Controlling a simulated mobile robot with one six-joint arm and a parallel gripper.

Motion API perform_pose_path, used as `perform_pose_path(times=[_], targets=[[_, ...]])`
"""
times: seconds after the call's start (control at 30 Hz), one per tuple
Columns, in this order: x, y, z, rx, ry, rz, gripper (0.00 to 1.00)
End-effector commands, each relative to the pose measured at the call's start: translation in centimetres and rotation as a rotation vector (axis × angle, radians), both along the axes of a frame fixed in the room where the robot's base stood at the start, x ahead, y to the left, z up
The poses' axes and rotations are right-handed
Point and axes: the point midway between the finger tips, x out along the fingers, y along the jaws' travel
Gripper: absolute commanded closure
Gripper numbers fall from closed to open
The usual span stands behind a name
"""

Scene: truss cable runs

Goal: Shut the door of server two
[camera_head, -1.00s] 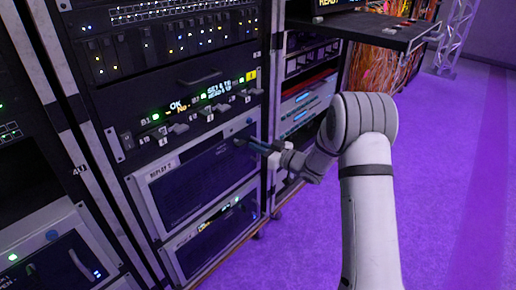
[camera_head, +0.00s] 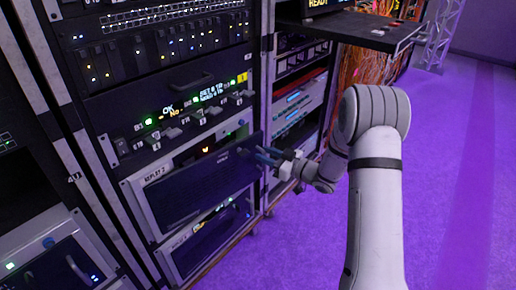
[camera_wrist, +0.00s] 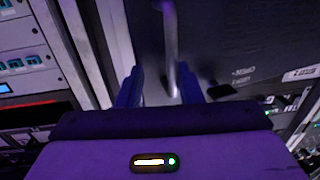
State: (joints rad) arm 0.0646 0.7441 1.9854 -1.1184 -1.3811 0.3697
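The server labelled REPLAY 2 (camera_head: 158,173) sits in the rack, below the unit with the OK display. Its dark door (camera_head: 205,188) stands partly open, its right side swung out from the rack. My gripper (camera_head: 266,157) is at the door's right edge. In the wrist view, its two blue fingers (camera_wrist: 162,90) stand apart on either side of a thin grey upright bar (camera_wrist: 171,50), seemingly the handle, in front of the dark door face (camera_wrist: 235,45). A gap shows beside the bar; contact with the right finger is unclear.
Another server (camera_head: 205,238) with lit lights is directly below. Another open server (camera_head: 60,265) is at lower left. The purple floor (camera_head: 455,180) at right is clear.

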Motion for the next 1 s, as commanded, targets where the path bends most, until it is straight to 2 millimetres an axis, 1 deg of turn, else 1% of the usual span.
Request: perform_pose_path(times=[0.03, 0.13, 0.3, 0.33, 0.43, 0.57, 0.7, 0.8, 1.0], targets=[[0.4, -1.1, 0.2, 0.001, -0.004, -0.025, 0.85], [0.3, -1.2, 0.2, 0.000, -0.005, -0.025, 0.79], [0.4, -1.2, 0.2, 0.000, -0.005, -0.025, 0.78], [0.2, -1.0, 0.1, -0.001, -0.005, -0.018, 0.79], [0.1, -1.2, 0.1, 0.000, -0.004, -0.018, 0.80], [-0.4, -1.9, 0.1, -0.002, -0.003, -0.020, 0.80], [-1.0, -2.7, 0.1, -0.002, -0.003, -0.020, 0.73], [-1.4, -3.2, 0.1, -0.002, -0.003, -0.019, 0.71], [-2.3, -4.3, 0.1, -0.002, -0.003, -0.019, 0.70]])
